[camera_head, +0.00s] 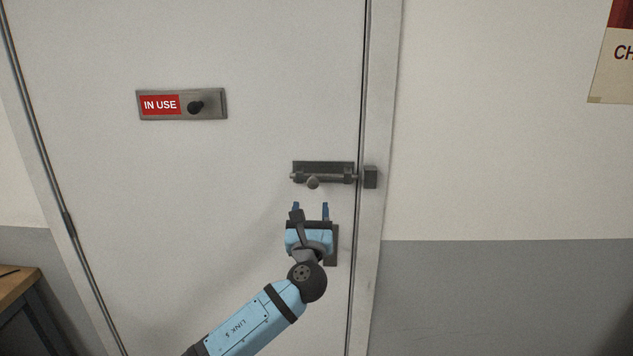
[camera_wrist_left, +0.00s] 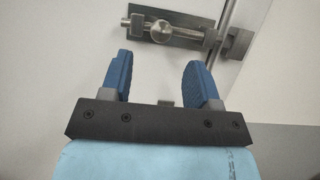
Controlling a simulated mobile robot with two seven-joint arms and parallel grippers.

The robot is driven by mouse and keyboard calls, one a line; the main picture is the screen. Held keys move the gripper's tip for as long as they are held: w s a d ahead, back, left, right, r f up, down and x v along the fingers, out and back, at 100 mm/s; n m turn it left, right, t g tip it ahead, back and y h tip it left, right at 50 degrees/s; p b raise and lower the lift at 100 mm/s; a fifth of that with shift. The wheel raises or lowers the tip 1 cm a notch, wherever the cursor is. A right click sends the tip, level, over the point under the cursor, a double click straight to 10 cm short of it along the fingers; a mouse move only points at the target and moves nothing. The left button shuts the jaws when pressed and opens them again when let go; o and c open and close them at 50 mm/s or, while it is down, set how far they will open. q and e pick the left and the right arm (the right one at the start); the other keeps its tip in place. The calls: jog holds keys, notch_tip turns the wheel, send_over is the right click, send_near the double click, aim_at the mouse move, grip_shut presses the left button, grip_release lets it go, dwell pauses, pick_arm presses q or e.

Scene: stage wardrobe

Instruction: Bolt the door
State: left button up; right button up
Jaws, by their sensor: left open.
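The pale door (camera_head: 190,230) stands closed in its frame. A grey sliding bolt (camera_head: 322,168) is mounted near the door's right edge, and its round knob (camera_head: 312,183) hangs toward the left part of the rod. The catch block (camera_head: 370,177) sits on the frame to the right, and the rod's end appears to stop short of it. My left gripper (camera_head: 310,207) is open and empty, just below the knob with its fingers pointing up. In the left wrist view the knob (camera_wrist_left: 160,32) shows beyond and above the two blue fingers, apart from them. My right gripper is not in view.
A red "IN USE" indicator plate (camera_head: 182,104) with a black knob is on the door's upper left. A dark plate (camera_head: 333,245) is partly hidden behind my left gripper. A wooden table (camera_head: 18,285) stands at lower left.

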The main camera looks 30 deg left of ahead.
aim_at(313, 187)
pick_arm(q)
jog(key=p+x, duration=0.1)
jog(key=x, duration=0.8)
jog(key=shift+w+d+f, duration=0.1)
jog(key=shift+f, duration=0.05)
grip_shut()
jog(key=w+d, duration=0.1)
jog(key=d, duration=0.1)
jog(key=w+d, duration=0.1)
jog(key=d, duration=0.1)
jog(key=shift+w, duration=0.15)
jog(key=shift+d, duration=0.1)
